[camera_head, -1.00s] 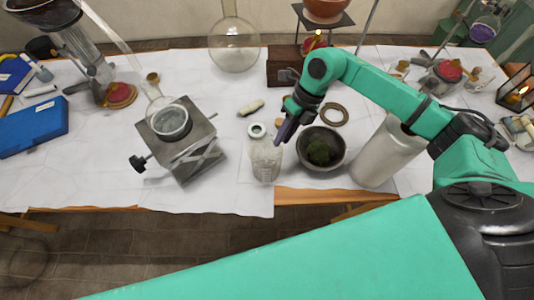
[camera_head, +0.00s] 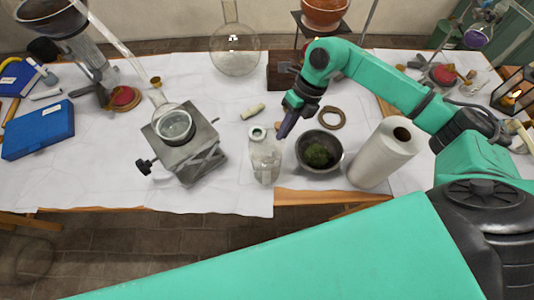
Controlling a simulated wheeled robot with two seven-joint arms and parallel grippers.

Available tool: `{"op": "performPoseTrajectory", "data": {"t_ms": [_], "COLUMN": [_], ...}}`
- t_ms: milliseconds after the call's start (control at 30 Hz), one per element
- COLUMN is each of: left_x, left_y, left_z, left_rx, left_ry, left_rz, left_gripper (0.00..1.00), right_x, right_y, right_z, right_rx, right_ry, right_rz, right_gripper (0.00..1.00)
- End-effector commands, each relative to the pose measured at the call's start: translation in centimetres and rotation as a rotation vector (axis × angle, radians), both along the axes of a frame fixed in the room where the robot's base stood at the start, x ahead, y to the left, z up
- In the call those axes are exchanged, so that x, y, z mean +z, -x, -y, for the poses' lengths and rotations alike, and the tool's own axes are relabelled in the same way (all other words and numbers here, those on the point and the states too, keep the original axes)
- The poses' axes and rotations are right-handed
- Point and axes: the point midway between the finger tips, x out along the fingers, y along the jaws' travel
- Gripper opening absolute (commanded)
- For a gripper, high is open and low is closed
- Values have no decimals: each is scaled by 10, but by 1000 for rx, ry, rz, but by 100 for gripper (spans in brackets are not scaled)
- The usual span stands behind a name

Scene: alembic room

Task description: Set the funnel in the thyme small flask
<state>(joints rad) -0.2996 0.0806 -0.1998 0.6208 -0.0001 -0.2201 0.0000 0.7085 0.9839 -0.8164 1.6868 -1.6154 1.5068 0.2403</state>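I cannot clearly make out a funnel. My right gripper (camera_head: 284,129) points down, just right of and above the bottle's mouth, and left of a dark bowl. Its dark purple fingers overlap in this view, so I cannot tell whether they are open or hold something. My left gripper is not in view.
The dark bowl (camera_head: 334,162) holds green matter. A white roll (camera_head: 380,156) stands right of it. A metal lab jack (camera_head: 190,160) bears a round glass vessel (camera_head: 174,124) on the left. A brown ring (camera_head: 332,118) and a stopper-like piece (camera_head: 253,111) lie behind.

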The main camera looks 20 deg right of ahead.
Motion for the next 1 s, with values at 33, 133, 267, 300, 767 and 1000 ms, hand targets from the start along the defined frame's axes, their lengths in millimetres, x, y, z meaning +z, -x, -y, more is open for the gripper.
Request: {"op": "performPoseTrajectory", "data": {"t_ms": [33, 133, 267, 300, 767, 1000], "left_x": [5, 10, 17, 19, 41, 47], "left_y": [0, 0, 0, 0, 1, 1], "left_z": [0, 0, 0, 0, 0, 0], "left_rx": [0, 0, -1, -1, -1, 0], "left_ry": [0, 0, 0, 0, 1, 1], "left_rz": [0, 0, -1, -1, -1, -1], "left_gripper": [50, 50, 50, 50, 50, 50], "right_x": [7, 14, 24, 27, 61, 72], "right_y": [0, 0, 0, 0, 0, 0], "right_z": [0, 0, 0, 0, 0, 0], "right_rx": [0, 0, 0, -1, 0, 0], "right_ry": [0, 0, 1, 1, 0, 0], "right_rz": [1, 1, 1, 1, 0, 1], "right_gripper": [0, 0, 0, 0, 0, 0]}}
